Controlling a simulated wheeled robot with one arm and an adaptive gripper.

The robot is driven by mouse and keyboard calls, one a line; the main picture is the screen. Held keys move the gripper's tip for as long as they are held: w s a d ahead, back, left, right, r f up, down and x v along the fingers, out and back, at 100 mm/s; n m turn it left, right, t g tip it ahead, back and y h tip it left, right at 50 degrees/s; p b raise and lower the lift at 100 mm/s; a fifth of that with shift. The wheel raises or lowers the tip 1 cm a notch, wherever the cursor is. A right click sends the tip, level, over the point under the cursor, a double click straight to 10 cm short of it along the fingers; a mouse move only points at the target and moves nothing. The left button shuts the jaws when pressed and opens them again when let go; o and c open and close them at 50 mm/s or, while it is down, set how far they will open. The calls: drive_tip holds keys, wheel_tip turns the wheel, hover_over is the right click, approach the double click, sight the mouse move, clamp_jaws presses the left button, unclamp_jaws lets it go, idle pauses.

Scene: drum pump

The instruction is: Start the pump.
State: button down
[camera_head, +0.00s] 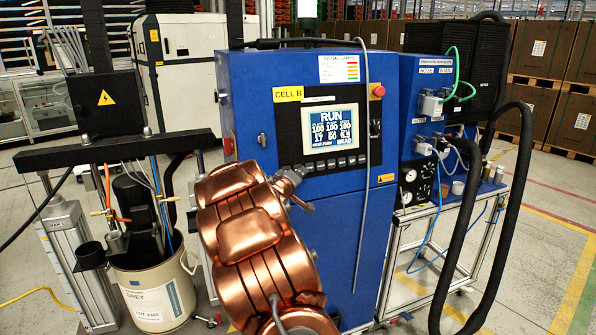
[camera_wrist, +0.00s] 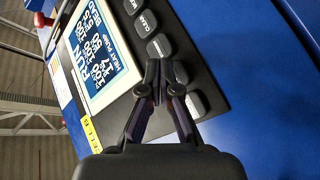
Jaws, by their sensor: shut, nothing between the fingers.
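The blue control cabinet (camera_head: 345,245) stands mid-view. Its lit screen (camera_head: 330,126) reads RUN with rows of numbers, and HEAT, PUMP and BEAD along the bottom; it also shows in the wrist view (camera_wrist: 105,52). A row of dark buttons (camera_head: 345,161) lies below the screen. In the wrist view one button reads CLEAR (camera_wrist: 149,20); the labels nearer the fingers are partly hidden. My gripper (camera_wrist: 158,72) is shut and empty, its fingertips in front of the button row. I cannot tell whether they touch a button. The drum pump (camera_head: 140,205) stands in a pail at left.
A red emergency stop (camera_head: 378,91) sits right of the screen. Thick black hoses (camera_head: 517,210) hang at right beside the blue valve panel (camera_head: 420,125). The pail (camera_head: 150,290) and the pump frame's column (camera_head: 75,260) stand at left. Pallets of boxes (camera_head: 555,55) stand behind.

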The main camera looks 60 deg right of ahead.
drive_tip(key=shift+s, duration=0.1)
idle(0.3)
drive_tip(key=shift+s+a+r, duration=0.25)
drive_tip(key=shift+s+a, duration=0.45)
drive_tip(key=shift+s, duration=0.3)
drive_tip(key=shift+s+a+r, duration=0.25)
drive_tip(key=shift+s+a, duration=0.45)
drive_tip(key=shift+s, duration=0.3)
